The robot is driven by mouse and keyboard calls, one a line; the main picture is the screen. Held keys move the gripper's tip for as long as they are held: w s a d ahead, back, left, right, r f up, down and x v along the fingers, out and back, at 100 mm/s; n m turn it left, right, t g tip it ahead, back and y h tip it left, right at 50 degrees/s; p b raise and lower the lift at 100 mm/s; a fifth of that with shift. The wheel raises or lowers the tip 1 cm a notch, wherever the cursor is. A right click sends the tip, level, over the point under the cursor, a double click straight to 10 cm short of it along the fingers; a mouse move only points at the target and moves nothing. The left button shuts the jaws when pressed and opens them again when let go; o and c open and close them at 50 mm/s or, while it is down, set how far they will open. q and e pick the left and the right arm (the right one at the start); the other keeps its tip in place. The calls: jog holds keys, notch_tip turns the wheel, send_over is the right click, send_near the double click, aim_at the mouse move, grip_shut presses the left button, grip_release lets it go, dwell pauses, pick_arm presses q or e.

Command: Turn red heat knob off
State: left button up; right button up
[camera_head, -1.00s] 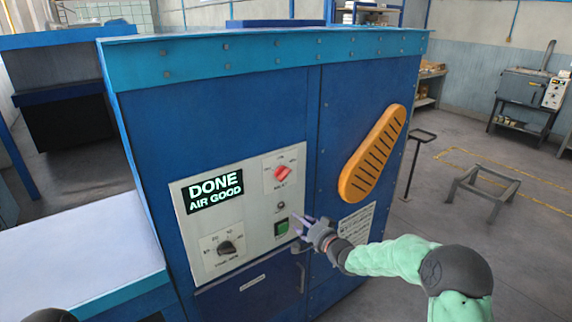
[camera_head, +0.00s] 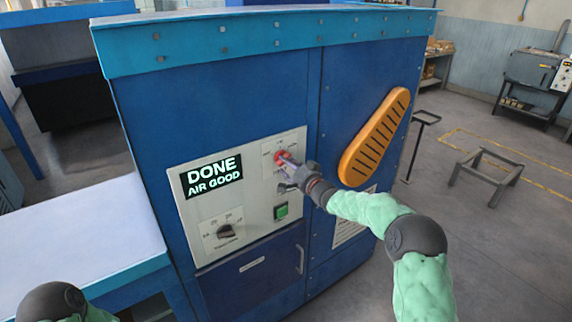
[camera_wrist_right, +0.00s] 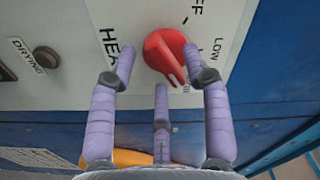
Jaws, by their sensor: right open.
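The red heat knob (camera_head: 281,157) is on the upper right of the white control panel (camera_head: 193,232), partly hidden by my right gripper. My left gripper is not in view.
The panel has a display (camera_head: 212,177) reading "DONE AIR GOOD", a green button (camera_head: 281,211) and a black timer knob (camera_head: 225,231). An orange slotted cover (camera_head: 374,138) is on the cabinet to the right. A pale table (camera_head: 80,240) stands at the left.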

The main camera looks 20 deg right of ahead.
jog(key=shift+w+a, duration=0.2)
jog(key=shift+w, duration=0.45)
grip_shut()
jog(key=shift+f+n, duration=0.1)
jog(key=shift+n, duration=0.3)
jog(key=shift+w+d+r+n+b, duration=0.15)
jog(key=shift+n+b, duration=1.45)
jog(key=shift+n, duration=2.25)
jog(key=shift+s+d+r+n+b, duration=0.1)
jog(key=shift+n+b, duration=1.5)
jog(key=shift+n, duration=2.2)
jog(key=shift+w+d+r+n+b, duration=0.15)
jog(key=shift+n+b, duration=1.45)
jog(key=shift+n, duration=2.25)
